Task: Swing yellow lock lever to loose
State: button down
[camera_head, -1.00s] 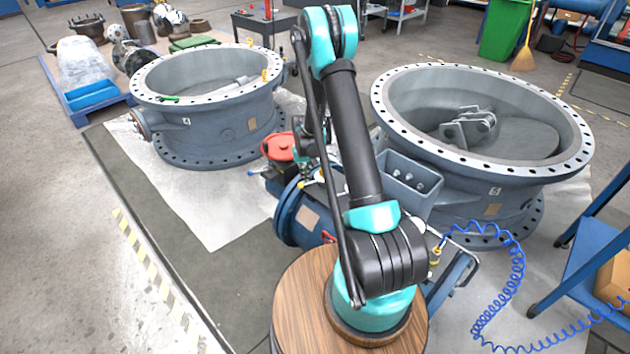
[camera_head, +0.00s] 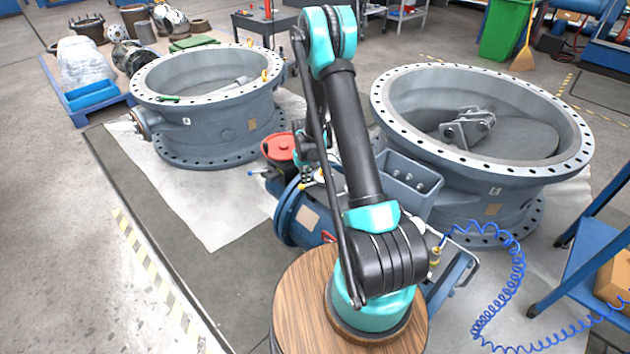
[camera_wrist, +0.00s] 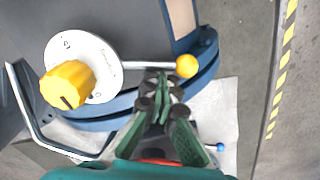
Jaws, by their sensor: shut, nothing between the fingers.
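In the wrist view a lever with a thin metal rod ends in a yellow ball (camera_wrist: 187,66). The rod runs left to a round white plate (camera_wrist: 103,55) with small markings, too small to read. A chunky yellow knob (camera_wrist: 68,86) sits on that plate. My gripper (camera_wrist: 158,84) is shut and empty, its green fingers together. In the picture its tips lie just below the rod, left of the ball; I cannot tell whether they touch it. In the head view my arm largely hides the lever and my gripper.
A blue flanged pipe body (camera_head: 292,212) lies under my arm, with a red round part (camera_head: 281,147) beside it. Large grey valve bodies stand at left (camera_head: 205,128) and right (camera_head: 480,195). A blue coiled hose (camera_head: 515,262) hangs at right. Floor at left is clear.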

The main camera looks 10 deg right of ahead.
aim_at(310, 192)
jog(key=shift+s, duration=0.15)
jog(key=shift+s, duration=0.6)
jog(key=shift+s+d, duration=0.15)
jog(key=shift+s, duration=0.05)
dwell(0.4)
jog(key=shift+s+d, duration=0.15)
jog(key=shift+s, duration=0.3)
jog(key=shift+s+d, duration=0.1)
jog(key=shift+s, duration=0.1)
jog(key=shift+s+d, duration=0.2)
jog(key=shift+s, duration=0.2)
jog(key=shift+r, duration=0.1)
dwell(0.3)
